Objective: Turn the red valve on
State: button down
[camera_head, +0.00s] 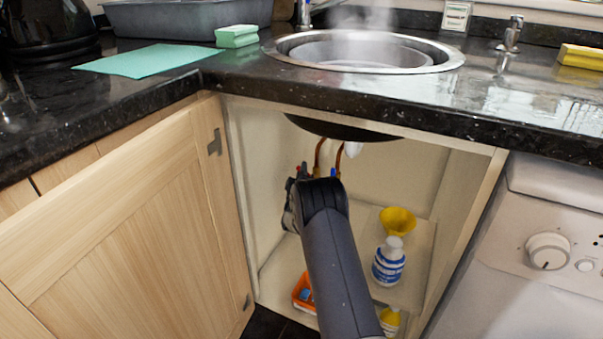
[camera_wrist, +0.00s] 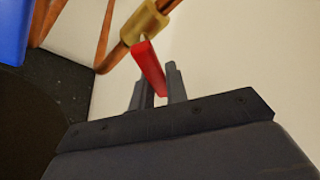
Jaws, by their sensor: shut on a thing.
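The red valve's lever (camera_wrist: 147,62) shows in the wrist view, slanting down from a brass fitting (camera_wrist: 144,22) on a copper pipe. My gripper (camera_wrist: 160,84) is shut on the lever's lower end, with one dark finger on each side. In the head view, a small bit of the red valve (camera_head: 303,170) shows beside my gripper, under the sink. My own arm hides most of the valve and my fingertips there.
Copper pipes (camera_head: 320,152) hang under the steaming sink (camera_head: 362,66). A blue part (camera_wrist: 14,30) is at the wrist view's left. A blue-white bottle (camera_head: 388,264), yellow funnel (camera_head: 398,220) and orange tray (camera_head: 303,293) stand in the cupboard. The open door (camera_head: 140,235) is left.

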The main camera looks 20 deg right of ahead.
jog(key=shift+m, duration=0.3)
jog(key=c, duration=1.4)
grip_release()
jog(key=shift+s, duration=0.1)
jog(key=p+v, duration=0.3)
jog(key=v, duration=0.7)
jog(key=shift+s+a+f+p, duration=0.15)
jog(key=shift+s+a+p, duration=0.1)
jog(key=shift+s+p, duration=0.1)
